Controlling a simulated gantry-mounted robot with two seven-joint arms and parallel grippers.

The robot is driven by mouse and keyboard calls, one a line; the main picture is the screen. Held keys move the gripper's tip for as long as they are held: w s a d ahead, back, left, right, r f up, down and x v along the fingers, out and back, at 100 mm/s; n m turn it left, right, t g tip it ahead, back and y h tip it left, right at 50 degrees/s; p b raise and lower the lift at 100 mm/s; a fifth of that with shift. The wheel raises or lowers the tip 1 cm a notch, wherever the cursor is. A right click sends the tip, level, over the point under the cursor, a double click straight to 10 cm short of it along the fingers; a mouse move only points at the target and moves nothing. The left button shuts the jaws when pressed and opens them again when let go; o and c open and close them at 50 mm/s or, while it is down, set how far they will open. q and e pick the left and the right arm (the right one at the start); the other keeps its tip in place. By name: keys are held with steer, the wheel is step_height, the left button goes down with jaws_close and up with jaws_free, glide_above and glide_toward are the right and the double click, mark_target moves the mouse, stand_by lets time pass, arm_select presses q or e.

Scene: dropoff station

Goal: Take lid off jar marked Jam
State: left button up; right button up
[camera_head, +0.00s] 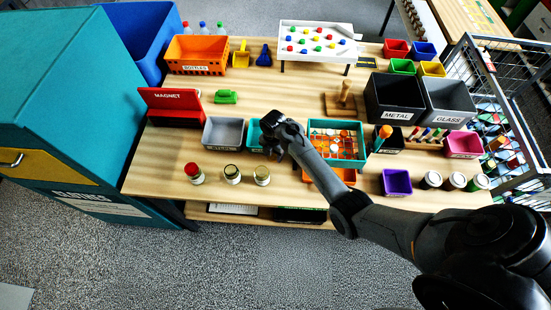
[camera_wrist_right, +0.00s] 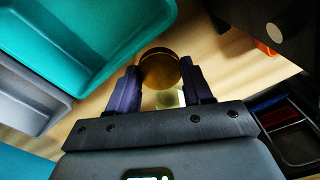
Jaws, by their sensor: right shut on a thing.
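Three small jars stand at the front left of the table: one with a red lid (camera_head: 193,170), one with a pale, dark-edged top (camera_head: 232,173) and one with a yellowish top (camera_head: 262,175). Their labels are too small to read. My right gripper (camera_head: 268,150) is behind the yellowish-topped jar in the head view, in front of a teal bin. In the right wrist view its fingers (camera_wrist_right: 160,85) are shut on a round gold lid (camera_wrist_right: 160,66). A pale patch shows below the lid; I cannot tell what it is. My left gripper is not in view.
The teal bin (camera_wrist_right: 75,35) and a grey bin (camera_head: 223,133) are close to my right gripper. A teal tray (camera_head: 313,124) stands to its right. More jars (camera_head: 456,180) and a purple bin (camera_head: 396,182) are at the front right. The table's front left is clear around the jars.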

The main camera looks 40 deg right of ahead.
mark_target(273, 155)
steer(key=shift+f, duration=2.05)
steer(key=shift+f+b, duration=0.15)
steer(key=shift+b, duration=0.15)
steer(key=o, duration=0.9)
